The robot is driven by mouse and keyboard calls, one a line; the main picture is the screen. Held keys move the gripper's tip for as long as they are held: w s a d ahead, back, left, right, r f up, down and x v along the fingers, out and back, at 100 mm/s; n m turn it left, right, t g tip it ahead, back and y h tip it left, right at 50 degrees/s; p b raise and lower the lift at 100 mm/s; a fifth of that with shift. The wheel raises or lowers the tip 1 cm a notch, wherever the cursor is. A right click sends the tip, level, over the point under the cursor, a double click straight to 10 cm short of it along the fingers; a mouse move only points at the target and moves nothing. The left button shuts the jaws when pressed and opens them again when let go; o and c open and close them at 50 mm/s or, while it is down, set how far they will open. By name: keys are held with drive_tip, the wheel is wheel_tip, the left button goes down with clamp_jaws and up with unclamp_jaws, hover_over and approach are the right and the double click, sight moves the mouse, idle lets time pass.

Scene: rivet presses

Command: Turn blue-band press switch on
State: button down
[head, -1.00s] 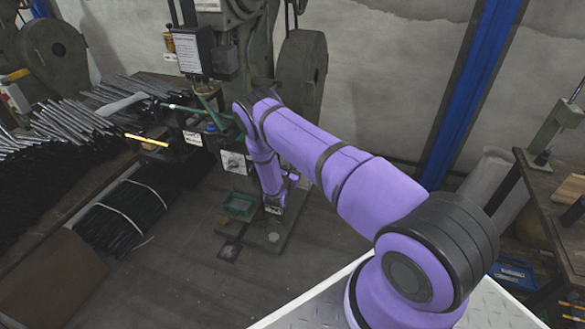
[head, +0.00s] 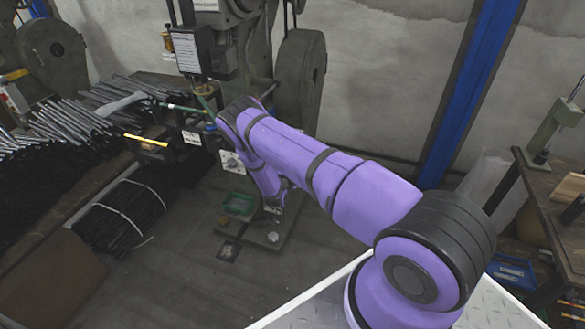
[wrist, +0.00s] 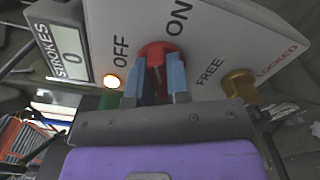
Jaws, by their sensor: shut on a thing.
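In the wrist view, a white switch panel (wrist: 220,45) fills the upper part, lettered OFF, ON, FREE and LOCKED. A red switch knob (wrist: 158,49) sits below the words OFF and ON. My gripper (wrist: 157,72) is shut on the knob, one blue-grey finger on each side; the fingers hide part of it, and I cannot tell its exact setting. A brass lock knob (wrist: 240,84) stands to the right by FREE and LOCKED. In the head view, the press (head: 300,80) stands behind my arm, its panel (head: 232,162) partly covered.
A small lamp (wrist: 113,81) glows left of the knob, and the STROKES counter (wrist: 70,50) reads 0. In the head view, dark rods (head: 70,125) lie on the left, a green tray (head: 239,206) sits low by the press, and a workbench (head: 550,210) stands at right.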

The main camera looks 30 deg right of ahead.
drive_tip(key=m, duration=0.5)
drive_tip(key=shift+f, duration=0.15)
drive_tip(key=shift+m, duration=0.3)
idle(0.3)
drive_tip(key=c, duration=1.1)
unclamp_jaws()
drive_tip(key=v, duration=1.1)
